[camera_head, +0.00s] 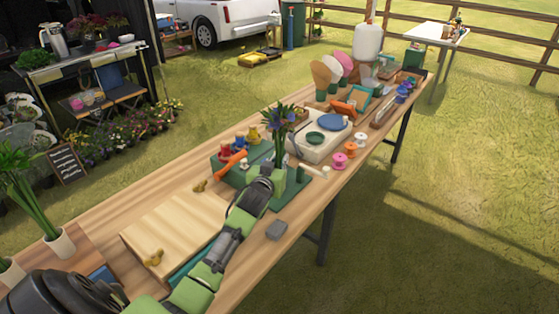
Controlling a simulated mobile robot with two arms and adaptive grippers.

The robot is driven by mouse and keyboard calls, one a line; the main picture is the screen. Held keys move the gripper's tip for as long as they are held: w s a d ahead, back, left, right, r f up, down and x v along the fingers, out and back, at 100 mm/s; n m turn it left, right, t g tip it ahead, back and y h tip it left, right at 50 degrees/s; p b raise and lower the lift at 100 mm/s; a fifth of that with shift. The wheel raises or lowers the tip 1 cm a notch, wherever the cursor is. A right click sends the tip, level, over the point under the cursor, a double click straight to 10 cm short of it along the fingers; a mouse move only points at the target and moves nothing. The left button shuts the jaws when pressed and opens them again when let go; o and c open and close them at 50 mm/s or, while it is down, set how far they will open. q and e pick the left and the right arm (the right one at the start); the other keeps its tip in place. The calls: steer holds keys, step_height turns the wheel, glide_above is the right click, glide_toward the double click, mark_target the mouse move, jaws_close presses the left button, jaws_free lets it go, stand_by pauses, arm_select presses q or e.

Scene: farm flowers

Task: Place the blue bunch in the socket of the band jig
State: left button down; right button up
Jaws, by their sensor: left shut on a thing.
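The blue bunch (280,118) stands upright near the middle of the view, with blue-violet heads above green leaves and stems. My left gripper (272,170), at the end of the green and grey arm, is at the lower stems and shut on the bunch. A green block on a dark green base (293,195), which looks like the band jig, is right at the bunch's foot. The gripper and stems hide its socket, so I cannot tell whether the stem ends are inside it. My right gripper is not in view.
A pale wooden board (175,230) lies left of my arm. A green holder (228,170) with small coloured pots stands behind it.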

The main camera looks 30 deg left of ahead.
arm_select(q)
steer(key=shift+f, duration=0.1)
steer(key=c, duration=2)
jaws_free()
steer(key=shift+o, duration=0.2)
steer(key=shift+s+d, duration=0.15)
steer(key=shift+s, duration=0.2)
steer(key=v, duration=1.1)
steer(key=shift+s+r+b, duration=0.15)
steer(key=shift+r+b, duration=0.15)
steer(key=shift+b, duration=0.05)
